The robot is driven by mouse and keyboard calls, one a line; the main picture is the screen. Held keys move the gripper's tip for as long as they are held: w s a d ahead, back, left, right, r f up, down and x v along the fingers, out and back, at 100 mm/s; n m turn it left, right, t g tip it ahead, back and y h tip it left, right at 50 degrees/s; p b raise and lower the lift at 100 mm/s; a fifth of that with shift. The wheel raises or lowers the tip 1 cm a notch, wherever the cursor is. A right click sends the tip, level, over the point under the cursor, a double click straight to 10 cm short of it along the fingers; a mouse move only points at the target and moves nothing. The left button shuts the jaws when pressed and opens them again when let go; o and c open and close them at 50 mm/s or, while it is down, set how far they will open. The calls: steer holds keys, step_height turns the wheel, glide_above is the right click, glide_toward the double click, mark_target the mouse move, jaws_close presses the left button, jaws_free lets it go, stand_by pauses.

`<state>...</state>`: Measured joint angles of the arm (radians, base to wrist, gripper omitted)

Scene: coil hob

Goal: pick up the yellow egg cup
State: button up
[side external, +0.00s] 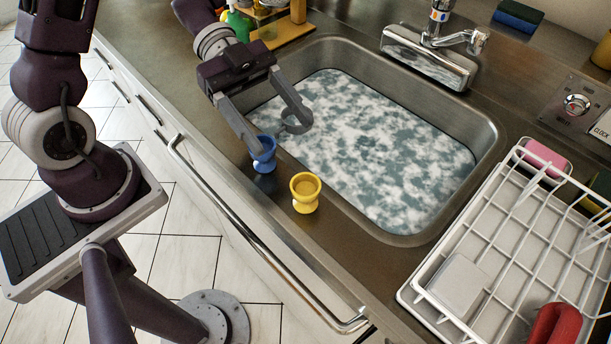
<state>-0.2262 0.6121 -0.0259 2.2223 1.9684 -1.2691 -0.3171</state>
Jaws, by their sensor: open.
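The yellow egg cup (305,192) stands upright on the counter (345,245), between the sink and the front edge. A blue egg cup (264,155) stands on the same strip, a little behind it and to its left. My gripper (281,138) is open, with its fingers spread. One fingertip is by the blue egg cup; I cannot tell whether it touches.
The sink (487,140) holds foamy water. A white wire dish rack (440,255) with a red item (556,326) stands at the right. A tap (432,50) rises behind the sink. A metal rail (245,232) runs along the counter front. Bottles (238,24) stand at the back left.

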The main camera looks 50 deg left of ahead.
glide_toward(303, 182)
steer(key=x, duration=0.4)
steer(key=shift+s+a+f, duration=0.1)
steer(key=shift+f, duration=0.1)
steer(key=x, duration=0.6)
steer(key=shift+d, duration=0.45)
steer(key=c, duration=1.5)
